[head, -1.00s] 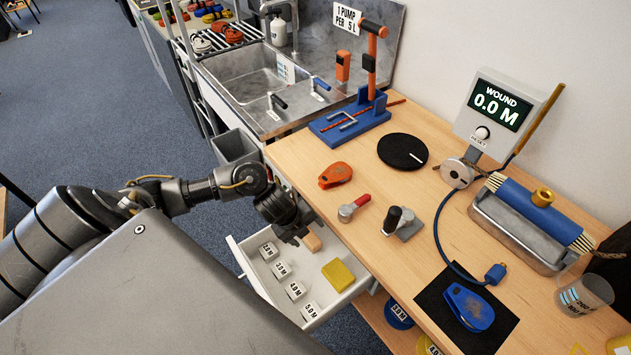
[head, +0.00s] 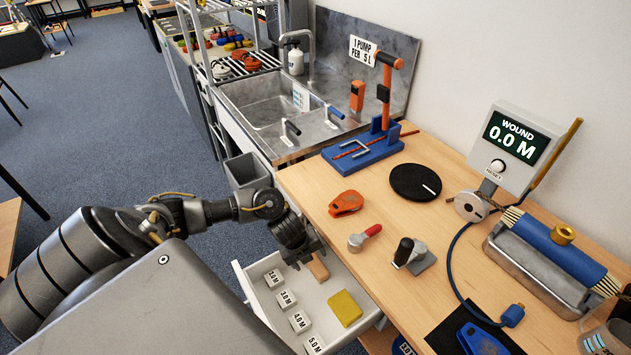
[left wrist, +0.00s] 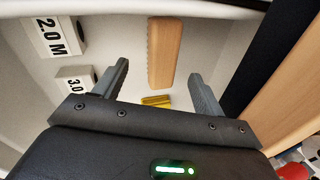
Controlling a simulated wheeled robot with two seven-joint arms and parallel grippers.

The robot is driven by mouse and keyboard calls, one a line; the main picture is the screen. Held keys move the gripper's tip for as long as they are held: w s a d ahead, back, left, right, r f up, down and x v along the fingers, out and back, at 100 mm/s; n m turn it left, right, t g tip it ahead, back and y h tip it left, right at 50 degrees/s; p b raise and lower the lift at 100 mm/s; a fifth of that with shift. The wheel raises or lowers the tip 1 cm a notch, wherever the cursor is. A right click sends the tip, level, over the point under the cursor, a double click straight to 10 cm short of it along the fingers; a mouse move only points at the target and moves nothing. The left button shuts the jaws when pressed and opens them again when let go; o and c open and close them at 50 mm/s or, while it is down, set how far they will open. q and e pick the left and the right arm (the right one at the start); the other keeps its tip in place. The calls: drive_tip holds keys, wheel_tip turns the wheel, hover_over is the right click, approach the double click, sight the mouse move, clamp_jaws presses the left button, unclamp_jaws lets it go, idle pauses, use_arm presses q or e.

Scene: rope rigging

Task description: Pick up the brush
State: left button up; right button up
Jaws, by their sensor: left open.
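The brush (head: 319,268) has a light wooden body and lies in the open white drawer (head: 248,281). In the left wrist view the brush (left wrist: 165,52) lies lengthwise, with a ridged left edge that may be bristles. My left gripper (head: 308,251) is over the drawer, just beside the brush in the head view. In the left wrist view my open gripper (left wrist: 160,72) has its fingers on either side of the brush's line, with nothing held. I cannot tell its exact height above the brush. My right gripper is not in view.
The drawer also holds several white labelled blocks (head: 287,300) and a yellow block (head: 345,308). The wooden worktop (head: 330,226) edge rises close to the right of the gripper. An orange tool (head: 346,203) and a red-handled tool (head: 364,238) lie near that edge.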

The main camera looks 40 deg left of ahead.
sight(314, 263)
use_arm(q)
drive_tip(key=x, duration=0.4)
drive_tip(key=shift+w+f, duration=0.3)
drive_tip(key=shift+f, duration=0.05)
drive_tip(key=c, duration=1.2)
